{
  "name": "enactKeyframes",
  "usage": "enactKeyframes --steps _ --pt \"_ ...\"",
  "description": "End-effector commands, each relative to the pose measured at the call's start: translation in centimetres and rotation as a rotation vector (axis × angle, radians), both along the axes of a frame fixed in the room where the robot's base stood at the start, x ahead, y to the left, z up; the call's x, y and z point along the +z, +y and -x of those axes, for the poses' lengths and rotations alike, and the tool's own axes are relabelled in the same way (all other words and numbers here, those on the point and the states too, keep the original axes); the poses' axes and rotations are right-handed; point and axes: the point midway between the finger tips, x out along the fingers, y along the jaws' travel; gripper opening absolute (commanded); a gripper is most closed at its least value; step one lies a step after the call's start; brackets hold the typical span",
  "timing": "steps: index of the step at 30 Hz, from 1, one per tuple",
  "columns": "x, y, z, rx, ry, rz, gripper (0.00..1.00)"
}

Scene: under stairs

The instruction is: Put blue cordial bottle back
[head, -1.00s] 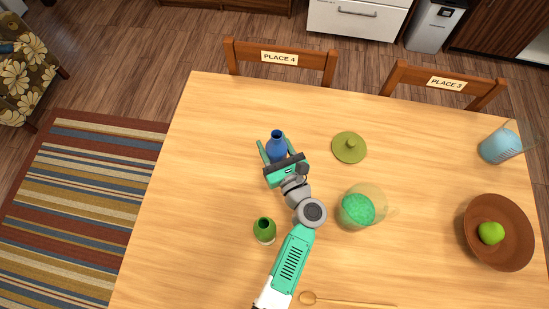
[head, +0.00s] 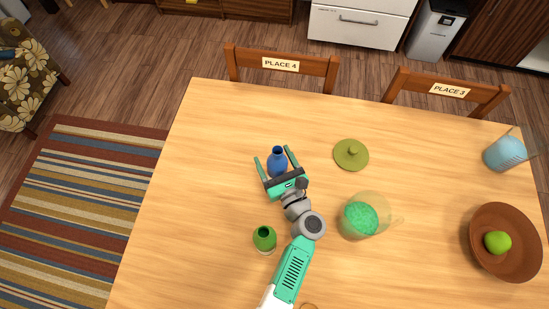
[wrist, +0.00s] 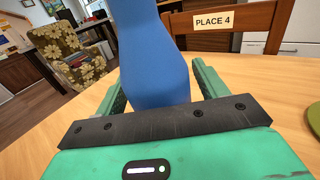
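The blue cordial bottle (head: 277,163) stands upright on the wooden table, near its far left part. My gripper (head: 273,153) is around it, with one finger on each side. In the wrist view the blue bottle (wrist: 152,65) fills the middle between the fingers (wrist: 158,85). The fingers are spread, with a visible gap beside the bottle on the left in the head view. The bottle's top is cut off in the wrist view, and its base is hidden behind the gripper.
A green bottle (head: 264,238) stands left of my arm. Right of it are a clear jug with green contents (head: 361,218) and an olive lid (head: 351,155). A brown bowl (head: 512,262) with a green apple and a blue-filled jug (head: 504,154) stand far right. The left table area is clear.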

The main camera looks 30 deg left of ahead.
Motion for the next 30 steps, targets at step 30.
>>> enactKeyframes --steps 30 --pt "0.3 -9.4 7.6 0.000 0.000 0.000 0.72"
